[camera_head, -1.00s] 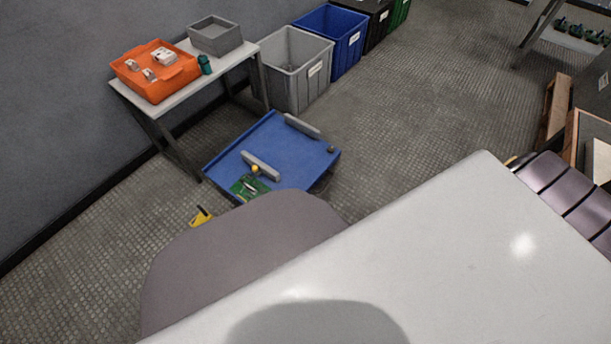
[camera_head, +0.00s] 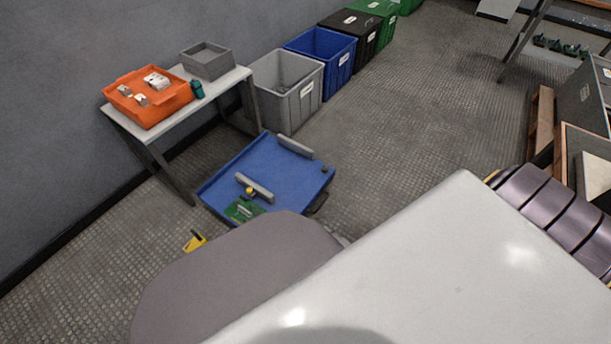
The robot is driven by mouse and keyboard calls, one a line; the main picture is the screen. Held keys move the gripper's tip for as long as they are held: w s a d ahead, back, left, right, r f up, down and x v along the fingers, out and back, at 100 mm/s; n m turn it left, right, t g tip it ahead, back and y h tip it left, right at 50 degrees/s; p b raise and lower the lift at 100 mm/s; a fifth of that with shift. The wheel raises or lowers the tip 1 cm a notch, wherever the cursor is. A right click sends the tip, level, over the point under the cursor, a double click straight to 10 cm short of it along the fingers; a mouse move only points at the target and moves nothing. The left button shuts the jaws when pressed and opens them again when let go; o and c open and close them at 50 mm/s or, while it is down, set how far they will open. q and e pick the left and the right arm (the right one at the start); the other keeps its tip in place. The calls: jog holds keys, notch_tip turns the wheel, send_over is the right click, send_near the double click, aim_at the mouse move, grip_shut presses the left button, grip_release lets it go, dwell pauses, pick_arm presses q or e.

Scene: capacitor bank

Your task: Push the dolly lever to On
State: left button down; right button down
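A blue dolly (camera_head: 290,181) stands on the floor left of the picture's middle. It carries two grey bars and a small green item. A yellow knob (camera_head: 250,191) shows by the nearer grey bar; I cannot tell if it is the lever. A yellow piece (camera_head: 195,242) sticks out low over the floor beside the dolly's near side, and it may be a pedal or lever. Which position it is in cannot be told. A large grey-brown shape and a white surface hide the dolly's near edge. Neither of my grippers shows.
A side table (camera_head: 223,83) against the left wall holds an orange tray (camera_head: 177,95) and a grey box (camera_head: 208,63). Grey (camera_head: 285,85), blue (camera_head: 323,58) and black bins stand behind, with green ones. Bare floor (camera_head: 425,110) lies right of the dolly. A pallet stands far right.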

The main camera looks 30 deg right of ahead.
aim_at(294, 228)
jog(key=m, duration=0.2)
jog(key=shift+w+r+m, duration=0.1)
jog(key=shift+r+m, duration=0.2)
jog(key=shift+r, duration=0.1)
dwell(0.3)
